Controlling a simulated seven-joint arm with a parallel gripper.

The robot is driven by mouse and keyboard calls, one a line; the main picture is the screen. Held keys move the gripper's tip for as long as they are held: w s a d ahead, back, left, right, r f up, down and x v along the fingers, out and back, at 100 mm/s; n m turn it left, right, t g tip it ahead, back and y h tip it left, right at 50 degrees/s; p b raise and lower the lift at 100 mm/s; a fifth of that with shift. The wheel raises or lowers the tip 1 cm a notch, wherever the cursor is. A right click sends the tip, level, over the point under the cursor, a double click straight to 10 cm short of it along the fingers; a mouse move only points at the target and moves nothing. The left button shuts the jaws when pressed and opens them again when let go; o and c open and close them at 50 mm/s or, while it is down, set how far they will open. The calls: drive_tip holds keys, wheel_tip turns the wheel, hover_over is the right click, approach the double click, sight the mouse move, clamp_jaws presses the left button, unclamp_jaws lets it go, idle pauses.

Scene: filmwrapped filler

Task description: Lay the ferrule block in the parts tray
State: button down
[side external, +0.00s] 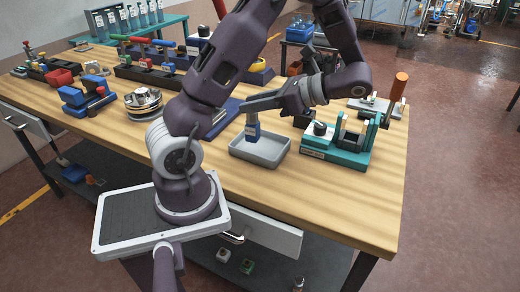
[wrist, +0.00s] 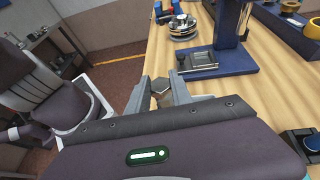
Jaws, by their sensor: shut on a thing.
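The ferrule block (side external: 253,131) is a small blue piece with a pale label and a grey upper part. My gripper (side external: 252,115) is shut on its upper end and holds it upright over the parts tray. The parts tray (side external: 240,154) is a shallow grey tray with a low rim on the wooden bench. I cannot tell whether the block's lower end touches the tray floor. In the wrist view, my gripper (wrist: 160,95) has a hexagonal grey top (wrist: 161,86) of the held piece between its fingers. The tray does not show there.
A teal fixture (side external: 345,150) stands close to the tray's right. A round metal stack (side external: 143,103) and a blue clamp (side external: 88,99) lie to the left. A blue-based stand (wrist: 225,62) shows ahead in the wrist view. Bare bench (side external: 215,172) lies in front of the tray.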

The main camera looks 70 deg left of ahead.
drive_tip(key=w+a+r+m+t+y, duration=0.2)
drive_tip(key=w+a+m+t+y, duration=0.15)
drive_tip(key=m+t, duration=0.2)
wheel_tip(320, 180, down, 10)
drive_tip(key=shift+s+a+r, duration=0.15)
drive_tip(key=shift+a+r, duration=0.1)
drive_tip(key=shift+a, duration=0.15)
drive_tip(key=c, duration=1.1)
unclamp_jaws()
drive_tip(key=shift+m+y, duration=0.25)
drive_tip(key=shift+c, duration=0.2)
drive_tip(key=v, duration=1.1)
drive_tip(key=s+d+r+n+t+h, duration=1)
drive_tip(key=s+d+n+h, duration=0.1)
drive_tip(key=d+n+h, duration=0.1)
drive_tip(key=d+n, duration=0.1)
drive_tip(key=d, duration=0.1)
drive_tip(key=shift+s+d+n+t+h, duration=0.2)
drive_tip(key=shift+d+n+t+h, duration=0.1)
drive_tip(key=shift+n+t, duration=0.1)
